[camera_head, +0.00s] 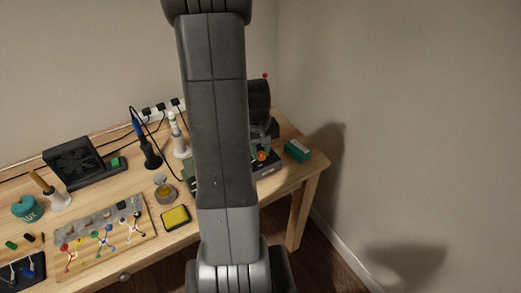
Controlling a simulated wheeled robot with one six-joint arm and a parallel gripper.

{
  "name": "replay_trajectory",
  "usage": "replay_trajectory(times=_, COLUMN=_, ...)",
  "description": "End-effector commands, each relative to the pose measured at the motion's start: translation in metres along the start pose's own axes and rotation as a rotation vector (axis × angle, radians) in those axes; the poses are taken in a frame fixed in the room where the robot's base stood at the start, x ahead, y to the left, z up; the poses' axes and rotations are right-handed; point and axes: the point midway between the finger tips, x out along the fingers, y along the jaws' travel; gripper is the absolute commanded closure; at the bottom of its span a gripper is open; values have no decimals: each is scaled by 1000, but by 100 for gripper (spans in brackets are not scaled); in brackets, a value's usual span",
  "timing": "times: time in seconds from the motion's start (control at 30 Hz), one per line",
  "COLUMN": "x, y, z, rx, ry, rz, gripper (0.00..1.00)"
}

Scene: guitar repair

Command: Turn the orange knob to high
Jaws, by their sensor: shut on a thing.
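The orange knob (262,155) shows as a small orange spot just right of my arm, on a dark unit (267,170) near the right end of the workbench. My arm hides most of that unit, and the knob's setting cannot be read. My gripper (263,146) is only partly visible below the dark wrist, right at the knob. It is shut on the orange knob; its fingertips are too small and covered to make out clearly.
A green box (297,150) sits right of the unit, near the wooden workbench's (230,233) right edge. Left of my arm are a yellow sponge-like pad (175,217), a small round tin (165,192), a soldering iron stand (150,155) and a white bottle (179,140). Cables run along the back.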

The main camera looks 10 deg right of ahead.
Motion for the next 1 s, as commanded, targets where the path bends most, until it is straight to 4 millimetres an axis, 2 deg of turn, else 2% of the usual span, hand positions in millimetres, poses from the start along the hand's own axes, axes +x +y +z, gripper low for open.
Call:
replay_trajectory(times=0.37, x=1, y=0, z=-1, rx=123, ry=-6, rz=1, gripper=96)
replay_trajectory(times=1.0, x=0, y=1, z=-1, rx=705, ry=-42, rz=0, gripper=96)
